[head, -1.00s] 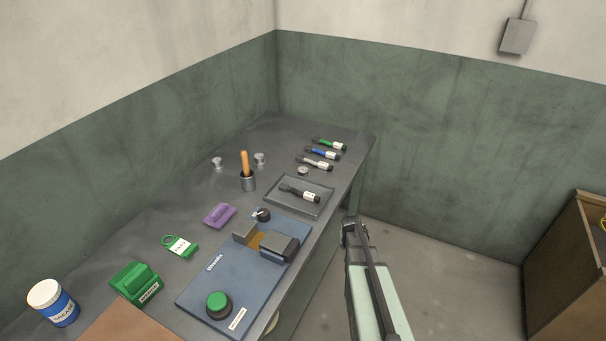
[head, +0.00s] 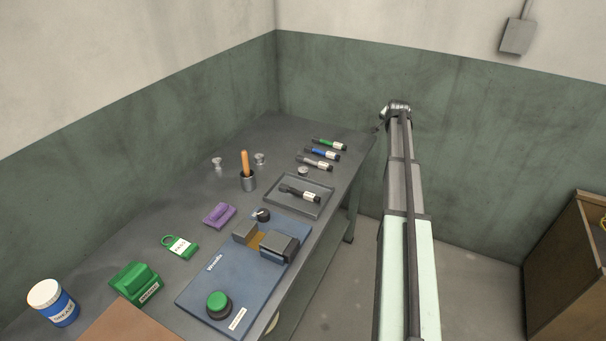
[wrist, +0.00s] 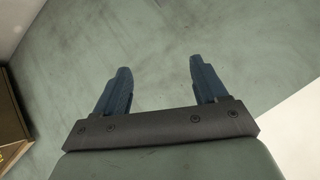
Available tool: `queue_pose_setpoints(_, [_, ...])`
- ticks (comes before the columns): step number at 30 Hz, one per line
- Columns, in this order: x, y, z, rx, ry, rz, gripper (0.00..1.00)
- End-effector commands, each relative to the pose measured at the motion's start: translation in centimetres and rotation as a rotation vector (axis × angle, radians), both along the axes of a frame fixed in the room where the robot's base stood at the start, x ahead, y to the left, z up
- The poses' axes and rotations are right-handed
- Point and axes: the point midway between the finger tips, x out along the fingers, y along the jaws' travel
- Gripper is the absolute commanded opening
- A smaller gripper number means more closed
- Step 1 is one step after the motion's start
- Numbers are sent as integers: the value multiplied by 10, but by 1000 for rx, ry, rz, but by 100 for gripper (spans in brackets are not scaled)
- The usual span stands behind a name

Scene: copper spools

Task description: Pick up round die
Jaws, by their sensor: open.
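Three small round metal pieces are on the bench in the head view. One metal piece (head: 217,162) and a second metal piece (head: 260,158) stand near the wooden-handled tool. A third metal piece (head: 303,171) lies by the tray's far edge. I cannot tell which is the round die. My gripper is open and empty in the wrist view (wrist: 160,66), its two blue fingers apart and facing the green wall. In the head view my arm's end is up to the right of the bench, away from all three pieces; its fingers are not clear there.
A cabinet (head: 570,270) stands right.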

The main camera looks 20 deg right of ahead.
Motion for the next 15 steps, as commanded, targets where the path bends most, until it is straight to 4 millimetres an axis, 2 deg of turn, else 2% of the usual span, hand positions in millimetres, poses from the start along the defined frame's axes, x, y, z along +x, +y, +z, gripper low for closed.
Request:
queue_pose_setpoints(1, [9, -3, 16, 16, -17, -9, 72])
queue_pose_setpoints(4, [21, 0, 40, 55, -35, -24, 72])
queue_pose_setpoints(7, [34, 16, 60, 105, -31, -28, 72])
queue_pose_setpoints(10, [44, 53, 65, 163, 26, -9, 72])
queue_pose_setpoints(14, [46, 107, 56, 216, 133, 27, 72])
queue_pose_setpoints(15, [46, 126, 52, 231, 172, 41, 72])
